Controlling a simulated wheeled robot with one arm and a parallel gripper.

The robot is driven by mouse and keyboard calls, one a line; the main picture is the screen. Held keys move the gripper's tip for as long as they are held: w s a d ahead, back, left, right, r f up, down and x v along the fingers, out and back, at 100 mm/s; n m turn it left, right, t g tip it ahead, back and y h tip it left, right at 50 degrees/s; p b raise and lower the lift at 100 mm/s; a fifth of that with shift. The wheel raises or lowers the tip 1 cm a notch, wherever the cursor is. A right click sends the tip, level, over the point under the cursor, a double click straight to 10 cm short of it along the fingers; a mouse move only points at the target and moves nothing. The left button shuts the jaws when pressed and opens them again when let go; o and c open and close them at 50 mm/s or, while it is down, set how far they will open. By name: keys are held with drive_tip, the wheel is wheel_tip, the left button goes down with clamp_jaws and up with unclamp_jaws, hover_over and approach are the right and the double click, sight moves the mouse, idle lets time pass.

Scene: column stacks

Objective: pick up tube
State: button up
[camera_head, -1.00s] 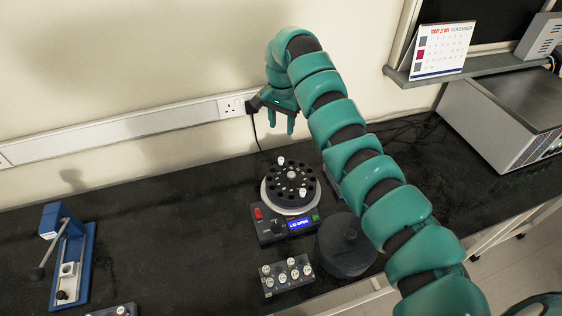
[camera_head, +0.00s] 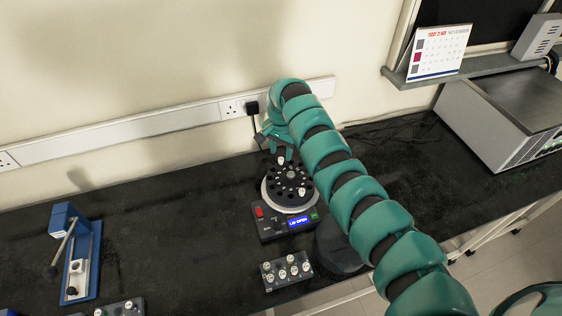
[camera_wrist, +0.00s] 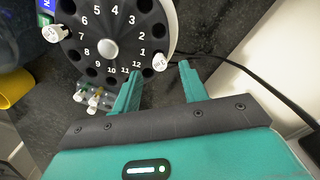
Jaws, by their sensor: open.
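A white-capped tube (camera_wrist: 160,62) sits in the black numbered rotor (camera_wrist: 108,20) near positions 12 and 1. In the head view this tube (camera_head: 281,161) is at the rotor's far side. My gripper (camera_wrist: 158,72) is open and empty, its two fingers on either side of the tube cap in the wrist view; I cannot tell the remaining height gap. In the head view my gripper (camera_head: 281,154) hangs just above and behind the rotor (camera_head: 289,183). A second white-capped tube (camera_wrist: 54,34) sits on the rotor's opposite side, also in the head view (camera_head: 302,192).
The centrifuge base (camera_head: 268,225) has a lit display. In front is a rack (camera_head: 286,271) with several tubes. A dark round lid (camera_head: 338,245) is partly behind my arm. A blue device (camera_head: 82,255) stands at left. A wall socket and cable (camera_head: 252,107) are close behind my gripper.

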sight(281, 159)
drive_tip(key=shift+f+p, duration=0.5)
drive_tip(key=shift+f, duration=1.4)
clamp_jaws()
